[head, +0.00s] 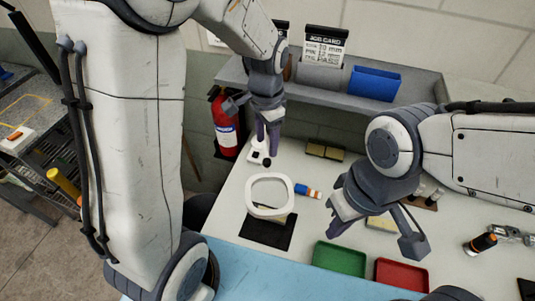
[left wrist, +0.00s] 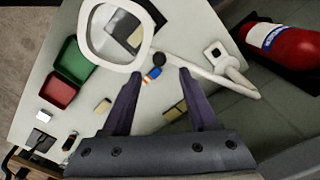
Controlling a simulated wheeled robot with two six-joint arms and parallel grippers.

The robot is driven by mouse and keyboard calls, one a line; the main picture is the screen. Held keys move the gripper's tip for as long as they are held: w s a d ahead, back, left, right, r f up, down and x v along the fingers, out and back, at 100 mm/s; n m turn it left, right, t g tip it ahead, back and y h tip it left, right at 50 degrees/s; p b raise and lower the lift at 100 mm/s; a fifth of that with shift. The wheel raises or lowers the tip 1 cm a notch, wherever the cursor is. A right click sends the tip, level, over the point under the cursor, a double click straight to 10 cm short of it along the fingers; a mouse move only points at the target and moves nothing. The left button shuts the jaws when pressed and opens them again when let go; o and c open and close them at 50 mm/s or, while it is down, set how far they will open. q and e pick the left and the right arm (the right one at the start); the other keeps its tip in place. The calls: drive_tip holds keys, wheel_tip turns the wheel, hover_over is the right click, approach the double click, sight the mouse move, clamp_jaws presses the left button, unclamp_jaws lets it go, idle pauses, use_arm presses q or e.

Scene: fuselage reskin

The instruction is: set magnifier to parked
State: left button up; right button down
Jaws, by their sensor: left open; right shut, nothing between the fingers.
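The magnifier has a white rounded ring head (head: 249,201) over the bench, above a black mat. It also shows in the left wrist view (left wrist: 88,42), where its white arm (left wrist: 228,83) runs from near a black knob (left wrist: 158,59) to its mount. My left gripper (head: 268,150) is open and points down near the magnifier's arm, behind the ring. In the left wrist view its fingers (left wrist: 158,74) are spread, with the black knob just beyond the gap between the tips. Contact cannot be told. My right gripper (head: 338,228) is shut and empty, right of the ring.
A green tray (head: 338,260) and a red tray (head: 402,275) lie at the front. A blue-and-orange cylinder (head: 308,191) lies right of the ring. A grey shelf (head: 320,84) with a blue bin (head: 375,83) stands behind. A fire extinguisher (head: 225,125) hangs at the left.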

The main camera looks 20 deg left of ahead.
sight(267, 160)
use_arm(q)
wheel_tip(267, 160, down, 7)
drive_tip(key=shift+r+p, duration=0.1)
drive_tip(key=shift+p, duration=0.25)
clamp_jaws()
idle(1.3)
